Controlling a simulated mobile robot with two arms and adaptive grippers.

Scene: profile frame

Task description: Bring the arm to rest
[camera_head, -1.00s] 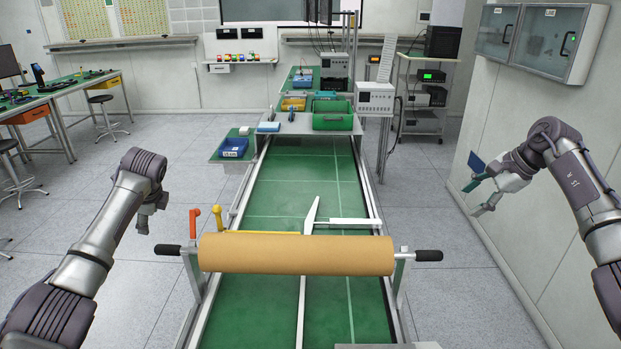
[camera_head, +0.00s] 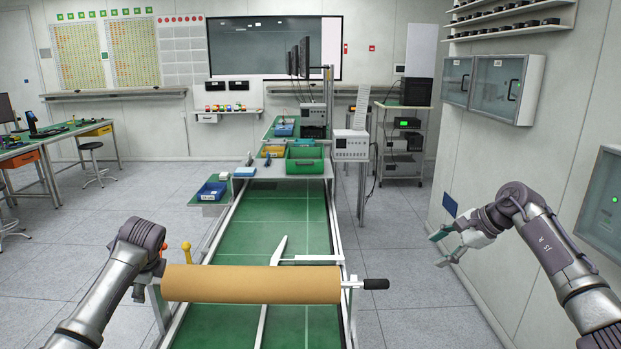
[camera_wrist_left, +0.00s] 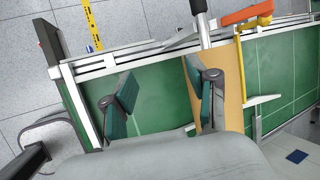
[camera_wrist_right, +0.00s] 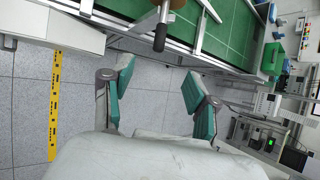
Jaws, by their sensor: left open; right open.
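My left gripper (camera_head: 143,285) hangs at the left end of the brown roller, partly hidden by my own forearm. In the left wrist view its two green-padded fingers (camera_wrist_left: 160,98) are apart with nothing between them. My right gripper (camera_head: 442,247) is over the floor to the right of the bench, near the wall. In the right wrist view its fingers (camera_wrist_right: 151,97) are wide apart and empty. The brown roller (camera_head: 250,284) lies across the green bench (camera_head: 270,225). My left arm covers its left handle in the head view.
A yellow lever (camera_head: 187,252) stands near the roller's left end. A black handle (camera_head: 375,284) sticks out on its right. Blue and green bins (camera_head: 305,166) stand at the bench's far end. Wall cabinets (camera_head: 497,88) are at the right. The floor (camera_head: 400,270) between bench and right gripper is clear.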

